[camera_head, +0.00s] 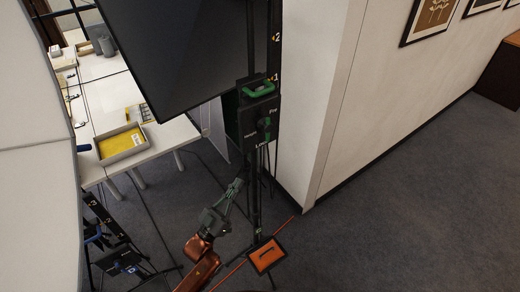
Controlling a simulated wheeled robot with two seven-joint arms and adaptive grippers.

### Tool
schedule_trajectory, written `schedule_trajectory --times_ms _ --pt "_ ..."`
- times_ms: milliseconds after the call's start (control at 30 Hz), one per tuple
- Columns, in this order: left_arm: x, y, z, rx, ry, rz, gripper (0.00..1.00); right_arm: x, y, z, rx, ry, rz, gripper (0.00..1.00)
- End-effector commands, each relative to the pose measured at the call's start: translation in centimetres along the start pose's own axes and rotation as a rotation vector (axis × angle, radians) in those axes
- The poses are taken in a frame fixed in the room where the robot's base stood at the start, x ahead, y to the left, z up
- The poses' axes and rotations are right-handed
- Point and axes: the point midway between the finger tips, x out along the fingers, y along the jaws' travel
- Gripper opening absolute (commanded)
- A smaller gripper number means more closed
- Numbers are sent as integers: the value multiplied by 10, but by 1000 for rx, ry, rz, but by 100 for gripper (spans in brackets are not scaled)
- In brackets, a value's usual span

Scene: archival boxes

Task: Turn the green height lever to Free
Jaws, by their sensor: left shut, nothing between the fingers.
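The green height lever (264,124) is on the front of a black box (246,118) on the dark upright post. White lettering surrounds it: what looks like "Free" at upper right, "Lock" below and a small word at left. The lever's exact pointing direction is too small to tell. A green handle (258,90) sits on top of the box. My left gripper (237,184), on an orange arm, is shut and empty, pointing up. In the picture it is below and left of the lever, apart from it. My right gripper is out of view.
A large dark panel (180,50) hangs left of the post. A white wall (318,90) stands close on the right. An orange plate (266,255) is low by the post. A white table (165,138) with a yellow-lined tray (122,146) stands at left. Grey floor (420,180) is open at right.

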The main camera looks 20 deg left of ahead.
Motion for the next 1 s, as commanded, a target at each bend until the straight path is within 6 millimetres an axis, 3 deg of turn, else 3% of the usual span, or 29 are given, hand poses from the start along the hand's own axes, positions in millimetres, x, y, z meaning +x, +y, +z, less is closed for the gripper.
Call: schedule_trajectory --times_ms 33,100,200,667,1000 --pt "7 8 -24 -10 59 21 0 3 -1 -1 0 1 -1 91" --pt "14 16 -50 -23 119 39 0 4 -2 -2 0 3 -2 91" --pt "18 22 -70 -33 164 53 0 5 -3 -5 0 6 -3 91" --pt "25 23 -75 -34 173 55 0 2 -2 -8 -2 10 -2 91" --pt "86 26 -87 -34 175 55 0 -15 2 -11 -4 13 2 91"
